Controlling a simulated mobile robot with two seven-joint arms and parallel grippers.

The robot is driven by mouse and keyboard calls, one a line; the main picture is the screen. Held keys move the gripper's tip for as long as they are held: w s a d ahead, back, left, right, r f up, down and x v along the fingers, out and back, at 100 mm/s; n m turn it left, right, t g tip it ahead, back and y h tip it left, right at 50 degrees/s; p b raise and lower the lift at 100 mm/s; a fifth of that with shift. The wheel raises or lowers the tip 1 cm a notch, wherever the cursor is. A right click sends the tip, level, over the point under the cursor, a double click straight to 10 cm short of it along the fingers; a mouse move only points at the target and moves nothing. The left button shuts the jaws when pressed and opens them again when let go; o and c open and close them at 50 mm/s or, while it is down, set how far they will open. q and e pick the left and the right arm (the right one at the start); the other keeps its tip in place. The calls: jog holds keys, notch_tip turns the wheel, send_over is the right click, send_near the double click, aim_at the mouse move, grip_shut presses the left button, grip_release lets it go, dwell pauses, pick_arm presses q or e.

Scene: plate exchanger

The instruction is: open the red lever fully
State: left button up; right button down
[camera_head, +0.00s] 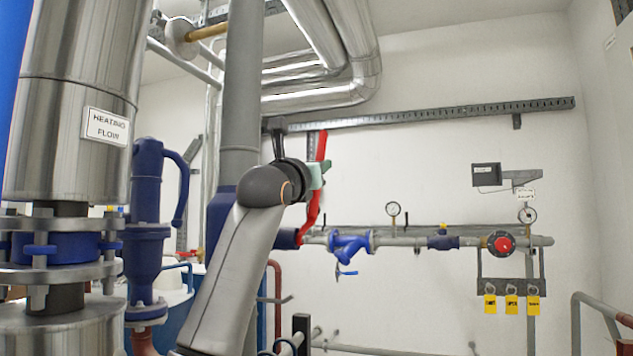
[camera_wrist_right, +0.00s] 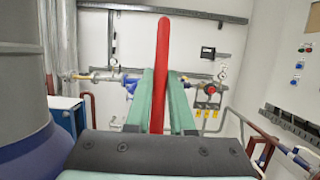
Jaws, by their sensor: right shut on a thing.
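The red lever (camera_head: 311,212) stands nearly upright in the head view. Its lower end bends toward a dark blue fitting (camera_head: 286,239) on the horizontal pipe, and its upper part rises past my gripper. My right gripper (camera_head: 318,174) is at the lever's upper part, its jaws partly hidden by my own wrist. In the right wrist view the red lever (camera_wrist_right: 160,75) stands between the two green fingers of my right gripper (camera_wrist_right: 162,95), which are shut on it. The lever's tip sticks out beyond the fingertips. My left gripper is in neither view.
A thick grey vertical pipe (camera_head: 242,90) stands just left of the lever. A horizontal pipe with a blue strainer (camera_head: 351,244), gauges and a red-knobbed valve (camera_head: 502,243) runs right along the wall. Yellow tags (camera_head: 511,305) hang below it. Open space lies right of the gripper.

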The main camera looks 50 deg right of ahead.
jog(key=a+h+b, duration=0.1)
jog(key=b, duration=0.1)
jog(key=a+h+b, duration=0.1)
jog(key=a+b, duration=0.1)
jog(key=shift+s+t+b, duration=0.3)
jog(key=shift+s, duration=0.1)
jog(key=shift+s+a+h+b, duration=0.1)
jog(key=shift+a+h+b, duration=0.2)
jog(key=shift+h+b, duration=0.1)
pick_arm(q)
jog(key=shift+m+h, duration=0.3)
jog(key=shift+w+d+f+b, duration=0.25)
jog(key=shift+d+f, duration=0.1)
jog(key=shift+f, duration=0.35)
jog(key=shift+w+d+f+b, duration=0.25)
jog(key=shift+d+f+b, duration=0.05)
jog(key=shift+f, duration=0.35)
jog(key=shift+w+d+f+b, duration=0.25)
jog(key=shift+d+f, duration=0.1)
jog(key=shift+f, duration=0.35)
pick_arm(e)
jog(key=shift+s+a+r+t+h, duration=0.1)
jog(key=shift+a+r+t+h, duration=0.05)
jog(key=shift+a+h, duration=0.2)
jog(key=shift+s+a+r+t+h, duration=0.1)
jog(key=shift+a+t+h, duration=0.05)
jog(key=shift+a+h, duration=0.15)
jog(key=c, duration=0.8)
grip_release()
jog(key=shift+a, duration=0.1)
